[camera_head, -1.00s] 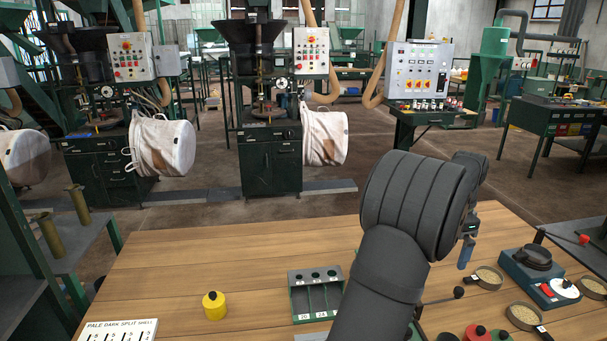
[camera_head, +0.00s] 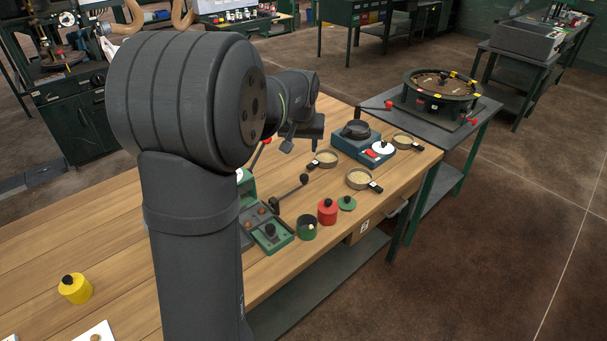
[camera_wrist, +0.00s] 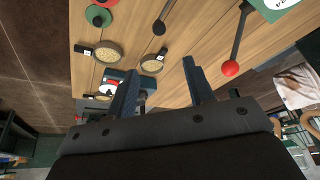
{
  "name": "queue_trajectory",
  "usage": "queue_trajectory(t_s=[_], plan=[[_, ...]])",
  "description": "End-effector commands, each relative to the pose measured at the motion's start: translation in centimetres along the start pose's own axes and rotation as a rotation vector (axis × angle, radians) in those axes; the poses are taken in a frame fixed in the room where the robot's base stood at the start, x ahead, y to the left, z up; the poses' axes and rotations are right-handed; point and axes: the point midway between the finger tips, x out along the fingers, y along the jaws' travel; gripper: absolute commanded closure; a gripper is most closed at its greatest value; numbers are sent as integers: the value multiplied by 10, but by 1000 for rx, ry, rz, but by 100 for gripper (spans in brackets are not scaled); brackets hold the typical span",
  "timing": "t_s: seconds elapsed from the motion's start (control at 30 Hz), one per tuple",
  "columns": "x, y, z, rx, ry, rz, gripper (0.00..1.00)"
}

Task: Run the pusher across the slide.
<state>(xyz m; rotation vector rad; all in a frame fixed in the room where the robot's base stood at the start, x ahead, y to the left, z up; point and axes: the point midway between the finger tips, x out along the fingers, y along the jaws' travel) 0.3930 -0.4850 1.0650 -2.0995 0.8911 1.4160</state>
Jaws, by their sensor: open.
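My gripper (camera_head: 302,135) is above the far part of the wooden bench, partly behind my arm. In the wrist view its two blue fingers (camera_wrist: 160,78) are apart with nothing held between them. A rod with a red ball (camera_wrist: 230,68) lies right of the fingers, clear of them, and reaches to a green unit (camera_wrist: 280,10). A black-ball rod (camera_wrist: 160,27) is above the fingers; in the head view it rises beside a grey-green fixture (camera_head: 268,236). I cannot tell which part is the pusher or the slide; my arm hides part of the fixture.
A blue device (camera_head: 352,146) and round pans (camera_head: 359,180) stand at the bench's right end. A red canister (camera_head: 327,211), green cup (camera_head: 306,228) and yellow pot (camera_head: 75,288) are on the bench. A round sieve-like unit (camera_head: 440,92) stands on a side table.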

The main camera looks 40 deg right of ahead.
Motion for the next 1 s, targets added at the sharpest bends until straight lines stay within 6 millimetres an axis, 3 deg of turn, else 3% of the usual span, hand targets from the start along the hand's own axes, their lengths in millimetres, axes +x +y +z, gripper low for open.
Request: queue_trajectory(t_s=[0.13,0.27,0.7,1.0], plan=[[4,2,1,-31,14,2,52],[21,2,1,-31,12,2,52],[112,2,0,-30,11,2,52],[159,3,-2,-29,14,3,52]])
